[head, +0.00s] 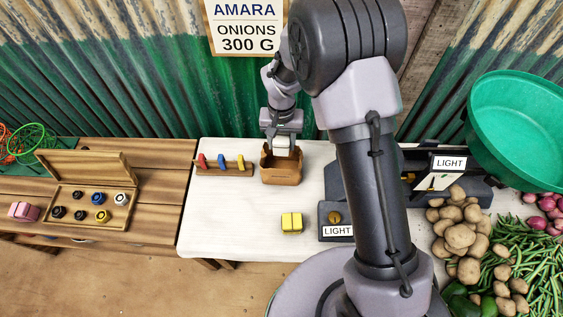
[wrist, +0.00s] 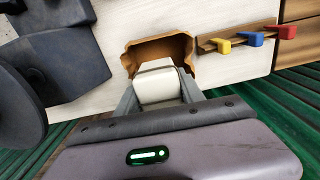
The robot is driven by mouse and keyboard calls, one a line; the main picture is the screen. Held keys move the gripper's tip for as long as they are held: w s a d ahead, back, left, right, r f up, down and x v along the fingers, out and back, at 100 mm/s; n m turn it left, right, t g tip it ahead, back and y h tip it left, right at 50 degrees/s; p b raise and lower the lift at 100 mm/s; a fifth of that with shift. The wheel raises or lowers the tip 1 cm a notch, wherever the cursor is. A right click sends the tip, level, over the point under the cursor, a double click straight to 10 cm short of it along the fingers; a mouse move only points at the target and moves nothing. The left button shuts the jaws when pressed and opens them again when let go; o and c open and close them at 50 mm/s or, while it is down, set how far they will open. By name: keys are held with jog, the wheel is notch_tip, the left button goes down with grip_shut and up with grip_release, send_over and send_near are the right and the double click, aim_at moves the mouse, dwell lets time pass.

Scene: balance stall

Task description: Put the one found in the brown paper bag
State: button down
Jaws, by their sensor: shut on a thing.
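The brown paper bag (head: 281,174) stands open on the white table, near its back edge. In the wrist view its rim (wrist: 187,47) shows just beyond my fingers. My gripper (head: 282,146) points down at the bag's mouth and is shut on a white block (wrist: 158,86). The block also shows between the fingers in the head view (head: 282,142). It is over or partly inside the bag's opening; I cannot tell how deep. The inside of the bag is mostly hidden.
A wooden rack (head: 224,169) with red, blue and yellow pieces stands left of the bag. A yellow block (head: 291,223) is in front. A dark scale (head: 333,224) with LIGHT signs is partly hidden by my arm. Potatoes (head: 460,236) and a green bowl (head: 520,130) are at right.

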jog(key=f+b, duration=0.4)
jog(key=f, duration=1)
jog(key=shift+s+f, duration=0.15)
jog(key=shift+s, duration=0.05)
jog(key=c, duration=0.7)
grip_release()
